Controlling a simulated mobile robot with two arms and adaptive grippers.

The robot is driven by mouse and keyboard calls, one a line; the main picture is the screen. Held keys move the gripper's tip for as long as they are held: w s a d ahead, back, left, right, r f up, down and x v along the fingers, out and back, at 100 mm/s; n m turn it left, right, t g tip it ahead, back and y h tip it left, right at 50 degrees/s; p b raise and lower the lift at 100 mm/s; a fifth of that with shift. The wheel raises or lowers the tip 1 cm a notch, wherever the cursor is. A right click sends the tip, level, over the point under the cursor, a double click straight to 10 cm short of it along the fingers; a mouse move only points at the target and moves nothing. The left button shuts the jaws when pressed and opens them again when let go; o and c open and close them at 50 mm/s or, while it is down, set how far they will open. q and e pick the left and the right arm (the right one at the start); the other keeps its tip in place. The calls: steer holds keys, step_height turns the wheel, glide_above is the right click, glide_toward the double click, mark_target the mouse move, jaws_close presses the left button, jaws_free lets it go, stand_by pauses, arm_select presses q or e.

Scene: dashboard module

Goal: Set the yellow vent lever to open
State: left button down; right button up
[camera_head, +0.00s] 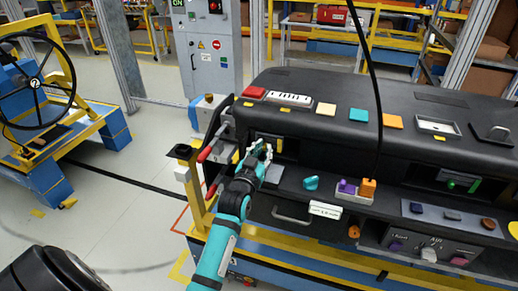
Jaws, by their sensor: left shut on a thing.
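The dashboard module (330,152) is a long black unit on a blue and yellow frame. A dark vent recess (293,147) is at its left end, with the yellow vent lever (279,146) showing as a small yellow patch there. My left gripper (262,151), on a teal arm rising from the bottom, is at this recess, its fingers shut at the lever. The fingers hide most of the lever, so its exact position is unclear. My right gripper is not in view.
Red-handled levers (206,154) stand close left of my left gripper. A teal knob (311,183) and purple and orange blocks (357,188) are to its right. A black cable (375,90) hangs before the dashboard. Open floor (120,190) lies left.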

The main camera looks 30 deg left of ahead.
arm_select(q)
steer(key=c, duration=1.4)
jaws_free()
steer(key=shift+o, duration=0.2)
steer(key=shift+s, duration=0.1)
steer(key=v, duration=1.1)
steer(key=shift+s, duration=0.4)
steer(key=shift+f, duration=0.1)
